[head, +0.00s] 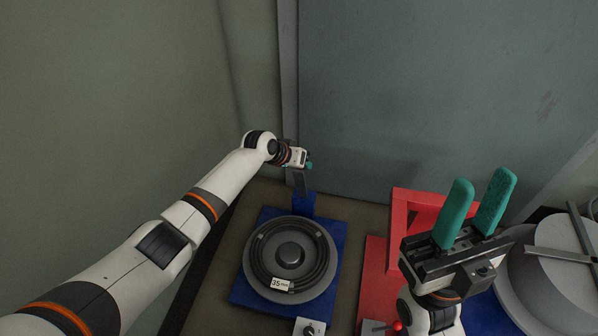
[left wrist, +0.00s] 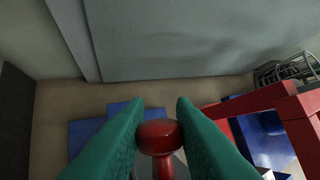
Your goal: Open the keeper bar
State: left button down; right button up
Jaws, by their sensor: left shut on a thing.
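My left gripper (head: 308,165) is at the end of the outstretched left arm, above the far edge of a blue base. In the left wrist view its green fingers are closed on a round red knob (left wrist: 160,134) on a red stem. In the head view the gripper hides the knob. A grey upright bar (head: 300,184), which may be the keeper bar, stands just below the gripper at a blue bracket (head: 304,204). My right gripper (head: 478,208) is open and empty, its green fingers pointing up, at the right.
A round grey drum with a black coil (head: 290,258), labelled 35, sits on the blue base (head: 247,292). A red frame (head: 398,215) stands right of it. A larger grey drum (head: 560,255) is at far right. Walls close off the back and left.

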pick_arm(q)
jog(key=shift+w, duration=0.25)
jog(key=c, duration=1.3)
grip_release()
